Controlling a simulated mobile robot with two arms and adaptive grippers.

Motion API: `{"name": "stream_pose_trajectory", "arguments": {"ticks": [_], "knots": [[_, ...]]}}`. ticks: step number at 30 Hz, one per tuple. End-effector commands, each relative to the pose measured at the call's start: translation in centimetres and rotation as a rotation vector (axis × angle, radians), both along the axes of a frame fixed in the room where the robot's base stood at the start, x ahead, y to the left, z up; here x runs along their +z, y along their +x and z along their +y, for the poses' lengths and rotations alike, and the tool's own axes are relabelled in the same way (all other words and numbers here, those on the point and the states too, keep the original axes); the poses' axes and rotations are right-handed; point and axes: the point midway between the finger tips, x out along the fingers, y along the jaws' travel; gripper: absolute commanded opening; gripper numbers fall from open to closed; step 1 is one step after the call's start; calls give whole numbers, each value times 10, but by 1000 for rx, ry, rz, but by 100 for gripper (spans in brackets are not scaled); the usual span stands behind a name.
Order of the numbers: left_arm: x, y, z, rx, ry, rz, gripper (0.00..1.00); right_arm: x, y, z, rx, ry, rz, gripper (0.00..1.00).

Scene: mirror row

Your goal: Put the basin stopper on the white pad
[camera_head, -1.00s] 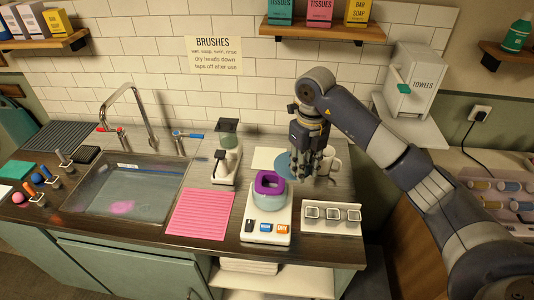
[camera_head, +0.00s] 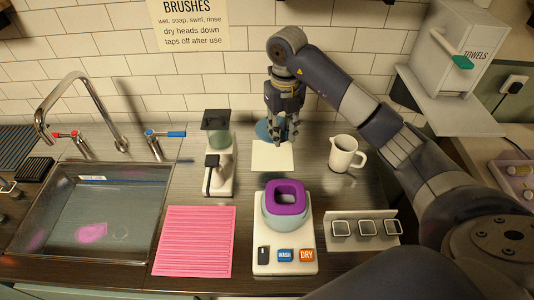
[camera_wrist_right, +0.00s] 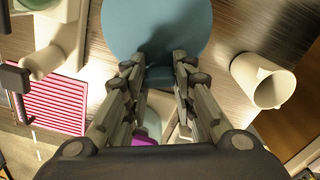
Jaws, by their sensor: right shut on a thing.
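The basin stopper (camera_head: 263,129) is a flat blue disc. My right gripper (camera_head: 284,140) is shut on it; in the right wrist view the stopper's (camera_wrist_right: 157,28) near end sits between the fingertips (camera_wrist_right: 159,73). The white pad (camera_head: 271,157) lies flat on the dark counter against the wall side. In the head view the stopper shows at the pad's far edge, partly hidden by the fingers. I cannot tell its height above the pad. The pad's back right part is partly behind the fingers. My left gripper is not in view.
A white mug (camera_head: 345,153) stands right of the pad. A soap dispenser (camera_head: 219,160) stands left. In front is a white device with a purple-rimmed cup (camera_head: 285,198). A pink ribbed mat (camera_head: 195,241), the sink (camera_head: 95,215) and a three-slot holder (camera_head: 362,228) are around.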

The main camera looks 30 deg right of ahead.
Motion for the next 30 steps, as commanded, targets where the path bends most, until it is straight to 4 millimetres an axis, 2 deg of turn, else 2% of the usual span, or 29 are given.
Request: {"name": "stream_pose_trajectory", "arguments": {"ticks": [1, 5, 15, 20, 27, 30], "knots": [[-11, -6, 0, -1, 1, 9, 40, -11, 0, 0, 0, 0, -1, 0], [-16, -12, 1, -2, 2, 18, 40, -17, 0, 0, 0, 0, 0, 0], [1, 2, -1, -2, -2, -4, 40, -69, -1, 0, -1, 1, 3, 0], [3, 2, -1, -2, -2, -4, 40, -81, 0, 0, 0, 1, 1, 0], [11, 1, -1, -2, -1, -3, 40, -112, 0, 0, -1, 1, 2, 0], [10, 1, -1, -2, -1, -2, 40, -116, 0, 0, 0, 0, -1, 0]]}}
